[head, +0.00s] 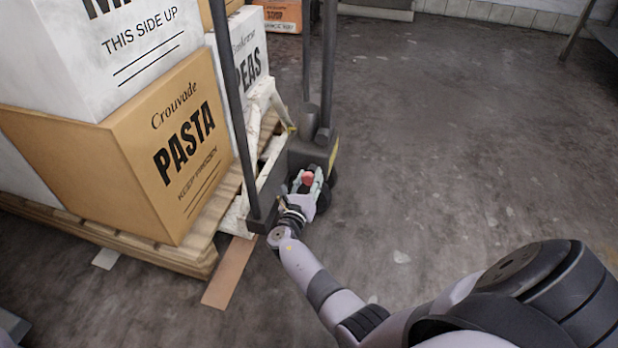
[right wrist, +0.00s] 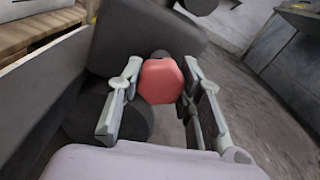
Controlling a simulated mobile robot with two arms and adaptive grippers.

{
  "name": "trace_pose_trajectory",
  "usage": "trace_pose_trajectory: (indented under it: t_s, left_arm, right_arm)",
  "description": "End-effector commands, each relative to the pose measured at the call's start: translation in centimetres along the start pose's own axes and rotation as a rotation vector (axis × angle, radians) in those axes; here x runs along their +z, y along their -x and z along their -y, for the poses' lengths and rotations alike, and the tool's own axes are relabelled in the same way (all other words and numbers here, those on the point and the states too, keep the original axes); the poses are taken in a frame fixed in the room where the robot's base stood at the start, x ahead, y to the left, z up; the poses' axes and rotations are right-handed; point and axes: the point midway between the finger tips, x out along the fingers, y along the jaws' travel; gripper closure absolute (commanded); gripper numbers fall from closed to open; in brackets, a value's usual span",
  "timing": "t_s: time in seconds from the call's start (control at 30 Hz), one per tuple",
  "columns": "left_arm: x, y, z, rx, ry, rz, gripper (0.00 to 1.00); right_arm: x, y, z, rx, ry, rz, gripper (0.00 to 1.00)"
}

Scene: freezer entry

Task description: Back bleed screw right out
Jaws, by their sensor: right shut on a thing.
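The bleed screw has a red, faceted head (right wrist: 162,82) and sits at the dark pump body of the pallet truck (right wrist: 140,30). The red head also shows small in the head view (head: 308,179). My right gripper (right wrist: 163,95) has its two fingers on either side of the red head and is shut on it. In the head view my right gripper (head: 306,185) reaches low onto the pallet truck (head: 312,150). The screw's thread is hidden; a short dark piece shows behind the head. My left gripper is in neither view.
A wooden pallet (head: 190,255) with a pasta carton (head: 150,150), a white carton (head: 120,50) and a peas carton (head: 240,65) stands left of the truck. A flat cardboard piece (head: 230,272) lies on the floor. The floor (head: 450,140) to the right is clear.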

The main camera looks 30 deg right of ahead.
Motion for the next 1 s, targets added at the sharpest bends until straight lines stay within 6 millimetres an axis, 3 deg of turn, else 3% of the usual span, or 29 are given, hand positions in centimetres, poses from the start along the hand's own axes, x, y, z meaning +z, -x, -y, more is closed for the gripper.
trace_pose_trajectory:
  t_s: [0.33, 0.67, 0.87, 1.0]
  left_arm:
    - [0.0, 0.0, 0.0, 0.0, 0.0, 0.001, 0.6]
    - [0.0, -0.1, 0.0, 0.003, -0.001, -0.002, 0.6]
    - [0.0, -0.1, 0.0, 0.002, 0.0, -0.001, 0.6]
    - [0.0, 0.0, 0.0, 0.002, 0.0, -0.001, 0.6]
  right_arm:
    - [0.0, 0.0, 0.0, 0.0, 0.0, 0.001, 0.46]
    - [0.2, 0.0, 0.1, 0.0, -0.002, 0.001, 0.46]
    - [2.4, 0.0, 0.6, -0.001, -0.006, 0.001, 0.46]
    - [5.0, 0.0, 1.1, -0.001, -0.006, 0.002, 0.46]
